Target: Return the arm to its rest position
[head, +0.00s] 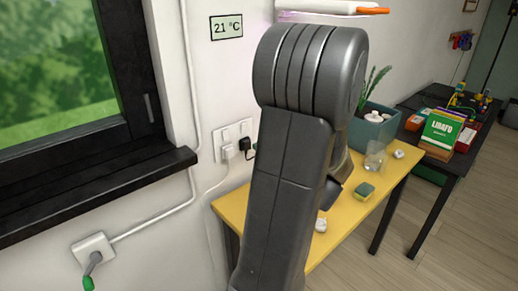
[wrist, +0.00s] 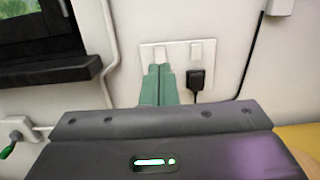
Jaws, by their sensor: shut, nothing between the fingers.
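My arm stands raised and bent in the middle of the head view, and it hides most of my gripper there. In the wrist view the two green fingers of my gripper (wrist: 160,72) are together with nothing between them. They point towards a white wall plate with sockets (wrist: 148,54) and overlap its lower part in the picture. I cannot tell whether they touch it. A black plug (wrist: 196,80) sits in the plate's right side, its cord running down. The plate also shows in the head view (head: 232,134), left of my arm.
A yellow table (head: 236,207) stands behind my arm, with a sponge (head: 364,191), a glass jar (head: 375,159) and a planter (head: 372,134). A black window sill (head: 100,197) juts out at left. A black table (head: 459,165) holds boxes. Floor is clear at right.

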